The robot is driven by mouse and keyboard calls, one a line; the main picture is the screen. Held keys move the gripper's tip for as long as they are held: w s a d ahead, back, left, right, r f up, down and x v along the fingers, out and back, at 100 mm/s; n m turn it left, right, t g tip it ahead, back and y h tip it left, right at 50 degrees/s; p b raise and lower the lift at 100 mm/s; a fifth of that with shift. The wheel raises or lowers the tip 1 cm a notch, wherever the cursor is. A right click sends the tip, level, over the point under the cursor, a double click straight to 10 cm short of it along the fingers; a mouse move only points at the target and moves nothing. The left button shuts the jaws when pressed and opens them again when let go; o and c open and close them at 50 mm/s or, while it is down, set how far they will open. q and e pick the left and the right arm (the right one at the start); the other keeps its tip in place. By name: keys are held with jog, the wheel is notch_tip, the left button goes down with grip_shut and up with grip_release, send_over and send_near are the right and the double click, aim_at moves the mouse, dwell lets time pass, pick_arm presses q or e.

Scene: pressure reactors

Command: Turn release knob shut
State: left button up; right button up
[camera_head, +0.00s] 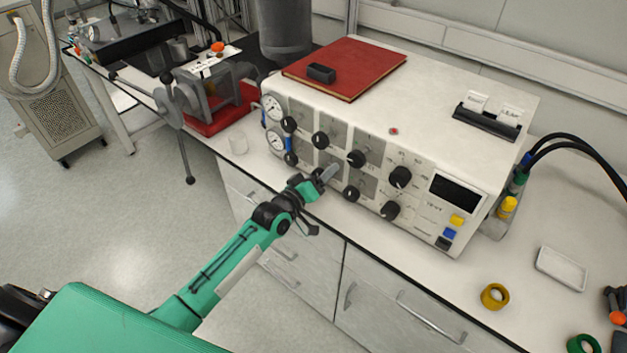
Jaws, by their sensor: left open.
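A white control box (445,80) stands on the bench with two round gauges and two rows of black knobs on its front. The upper row includes a knob (320,140) and a larger one at the right (400,177). The lower row includes a knob (351,194) and another (390,210). I cannot tell from labels which is the release knob. My left gripper (325,176) is open, close to the front panel, left of the lower middle knob. Its fingers partly hide the panel there, and I cannot tell whether they touch a knob. My right gripper is not in view.
A red book (345,68) with a small black block lies on the box. A glass beaker (237,142) stands left of it. A yellow ring (494,296) and white tray (562,268) lie at the right. Drawers with handles are below the bench edge.

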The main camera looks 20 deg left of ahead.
pick_arm(q)
jog(key=b+v, duration=0.2)
jog(key=v, duration=1.1)
jog(key=shift+s, duration=0.35)
jog(key=shift+a, duration=0.1)
jog(key=s+a+f+m+g+y, duration=0.1)
jog(key=a+f+g+y, duration=0.1)
jog(key=f, duration=1)
jog(key=s+a+f+g+y, duration=0.1)
jog(key=s+a+f+g, duration=0.1)
jog(key=f, duration=1)
jog(key=s+a+f+m+g+y, duration=0.1)
jog(key=s+f+g, duration=0.1)
jog(key=s+f, duration=0.45)
jog(key=s+f+m+g+y, duration=0.1)
jog(key=s+f+g, duration=0.15)
jog(key=f, duration=0.75)
jog(key=s+f+m+g, duration=0.1)
jog(key=s+f+g, duration=0.1)
jog(key=s+f, duration=0.4)
jog(key=s+d+f+m+g, duration=0.1)
jog(key=s+f, duration=0.6)
jog(key=s, duration=0.9)
jog(key=s+d+f+m+g+y, duration=0.1)
jog(key=s+f+m+g, duration=0.1)
jog(key=s+f+g, duration=0.2)
jog(key=s+f, duration=0.3)
jog(key=s, duration=0.5)
jog(key=shift+d, duration=0.2)
